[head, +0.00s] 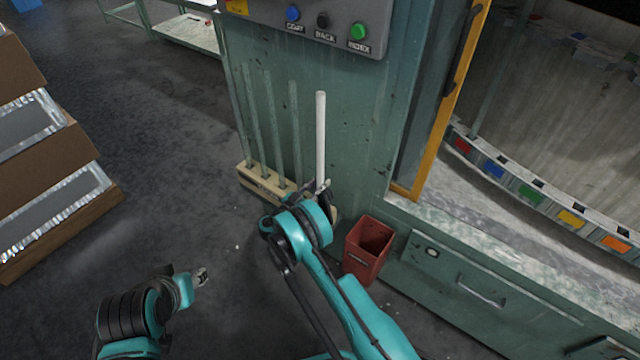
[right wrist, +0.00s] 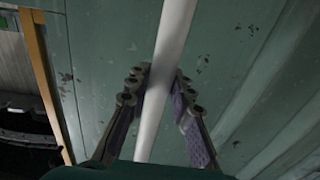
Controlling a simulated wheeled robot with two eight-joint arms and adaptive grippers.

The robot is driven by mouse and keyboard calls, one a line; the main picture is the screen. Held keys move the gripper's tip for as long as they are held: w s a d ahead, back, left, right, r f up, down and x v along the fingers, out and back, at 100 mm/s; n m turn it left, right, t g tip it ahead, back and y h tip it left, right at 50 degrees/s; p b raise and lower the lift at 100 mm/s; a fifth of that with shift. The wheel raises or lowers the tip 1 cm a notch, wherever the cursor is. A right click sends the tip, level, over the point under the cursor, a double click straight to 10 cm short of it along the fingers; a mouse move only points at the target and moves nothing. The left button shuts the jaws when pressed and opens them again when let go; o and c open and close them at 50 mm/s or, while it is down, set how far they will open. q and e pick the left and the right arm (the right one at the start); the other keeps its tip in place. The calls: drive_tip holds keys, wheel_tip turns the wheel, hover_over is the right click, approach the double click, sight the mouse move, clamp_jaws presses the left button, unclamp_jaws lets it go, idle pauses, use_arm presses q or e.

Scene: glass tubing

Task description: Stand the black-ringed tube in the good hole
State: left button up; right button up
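A long white tube (head: 320,135) stands nearly upright in the head view, at the right end of a pale wooden rack (head: 262,187). My right gripper (head: 323,187) is around its lower part. In the right wrist view the two purple-padded fingers (right wrist: 158,85) close on the white tube (right wrist: 172,35) from both sides. No black ring shows on the visible part of the tube. My left gripper (head: 201,277) is low over the floor, too small to read.
Several greenish see-through tubes (head: 271,120) stand in the rack against the green machine cabinet (head: 350,110). A red bin (head: 368,248) stands right of my right arm. Cardboard boxes (head: 50,190) are at the left. The floor (head: 170,190) between boxes and rack is clear.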

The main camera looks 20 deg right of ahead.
drive_tip(key=o, duration=0.3)
drive_tip(key=v, duration=1.2)
drive_tip(key=w+d+r+n+g+y, duration=0.25)
drive_tip(key=d+r+y, duration=0.2)
drive_tip(key=r, duration=0.65)
drive_tip(key=s+d+r+n+y, duration=0.3)
drive_tip(key=s+d+r+n, duration=0.1)
drive_tip(key=s+r, duration=0.35)
drive_tip(key=s+r+n+y, duration=0.1)
drive_tip(key=s+y, duration=0.1)
drive_tip(key=s, duration=0.6)
drive_tip(key=s+a+r+n+y, duration=0.1)
drive_tip(key=s+r+n+y, duration=0.1)
drive_tip(key=s, duration=0.6)
drive_tip(key=s+r+n+y, duration=0.1)
drive_tip(key=s+y, duration=0.2)
drive_tip(key=s, duration=0.6)
drive_tip(key=shift+a+r+n+y, duration=0.15)
drive_tip(key=shift+r+n+y, duration=0.1)
drive_tip(key=shift+r+n, duration=0.1)
